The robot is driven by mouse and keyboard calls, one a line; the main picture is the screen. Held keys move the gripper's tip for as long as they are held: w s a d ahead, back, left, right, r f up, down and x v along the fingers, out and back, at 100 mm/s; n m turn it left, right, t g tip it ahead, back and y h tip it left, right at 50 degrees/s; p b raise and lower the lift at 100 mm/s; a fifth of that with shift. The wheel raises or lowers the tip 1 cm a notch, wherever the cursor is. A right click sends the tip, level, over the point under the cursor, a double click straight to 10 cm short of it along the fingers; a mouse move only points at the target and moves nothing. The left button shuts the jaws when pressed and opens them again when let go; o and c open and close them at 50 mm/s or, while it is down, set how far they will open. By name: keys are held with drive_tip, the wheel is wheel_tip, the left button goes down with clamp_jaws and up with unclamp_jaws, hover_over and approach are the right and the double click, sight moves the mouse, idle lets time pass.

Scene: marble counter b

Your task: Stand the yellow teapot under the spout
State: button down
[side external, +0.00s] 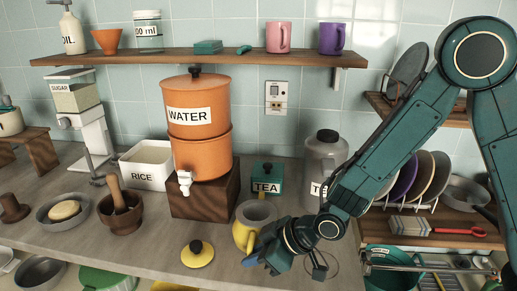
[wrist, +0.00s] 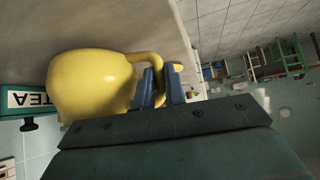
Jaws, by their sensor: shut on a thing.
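The yellow teapot (side external: 250,228) is at the front middle of the counter, lidless, with its grey inside showing from above. It is to the right of and nearer than the spout (side external: 184,180) of the orange water dispenser (side external: 200,120). My gripper (side external: 262,258) is shut on the teapot's handle. In the wrist view the blue fingers (wrist: 160,82) are on either side of the handle, beside the teapot's body (wrist: 95,85). I cannot tell whether its base touches the counter. The yellow lid (side external: 197,254) with a black knob lies on the counter to the left.
The dispenser stands on a dark wooden block (side external: 205,193). A green tea box (side external: 267,180) and a grey jar (side external: 325,160) stand behind the teapot. A mortar with pestle (side external: 121,212) is at left. The counter below the spout looks clear.

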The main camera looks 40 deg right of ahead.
drive_tip(key=shift+r, duration=0.15)
wheel_tip(320, 180, up, 20)
idle(0.8)
idle(0.6)
drive_tip(key=shift+s+a+r+n, duration=0.6)
drive_tip(key=shift+s+a+r, duration=0.4)
drive_tip(key=shift+s+a, duration=2.4)
drive_tip(key=w+d+f+m+t+h, duration=0.1)
drive_tip(key=w+d+f+m+h, duration=0.2)
drive_tip(key=f+m, duration=0.25)
drive_tip(key=w+d+f+m+h, duration=0.2)
drive_tip(key=d+f+m+h, duration=0.25)
drive_tip(key=f, duration=0.25)
drive_tip(key=w+d+f+m+h, duration=0.1)
drive_tip(key=w+d+f+m, duration=0.1)
drive_tip(key=d, duration=0.3)
drive_tip(key=w+d+f+m+g+h, duration=0.1)
drive_tip(key=w+d+f+m+h, duration=0.1)
drive_tip(key=d, duration=0.3)
drive_tip(key=shift+d+f+m, duration=0.2)
drive_tip(key=shift+f+m, duration=0.05)
drive_tip(key=shift+m, duration=0.35)
